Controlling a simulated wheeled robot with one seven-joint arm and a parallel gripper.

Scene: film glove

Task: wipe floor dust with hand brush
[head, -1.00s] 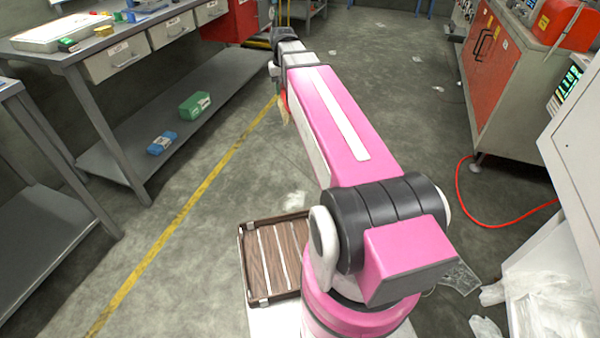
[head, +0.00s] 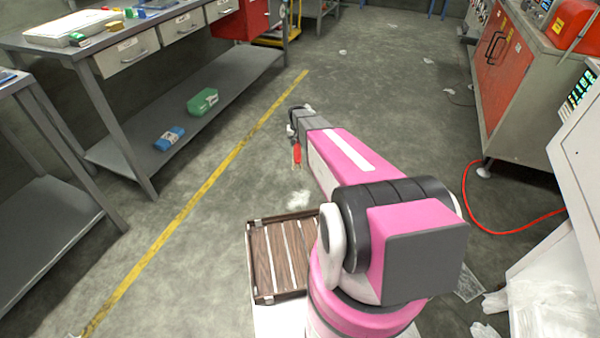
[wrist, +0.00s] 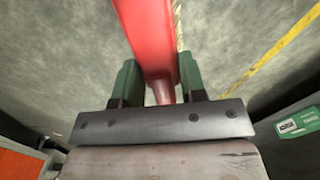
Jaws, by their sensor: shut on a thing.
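The hand brush (head: 297,155) has a red handle and hangs below the end of my arm in the head view. In the wrist view its red handle (wrist: 150,40) runs up between the two green fingers. My gripper (wrist: 160,80) is shut on that handle; in the head view the fingers are mostly hidden by the arm. A pale dust patch (head: 299,200) lies on the floor below and close to the brush, just beyond the wooden tray. A few smaller whitish patches (head: 428,61) lie farther back on the floor. The bristles are too small to make out clearly.
A wooden slatted tray (head: 250,262) sits on my base. A workbench with a lower shelf (head: 235,92) stands left, beyond a yellow floor line (head: 190,203). A red-doored cabinet (head: 497,75) and a red hose (head: 500,232) are right. The middle floor is open.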

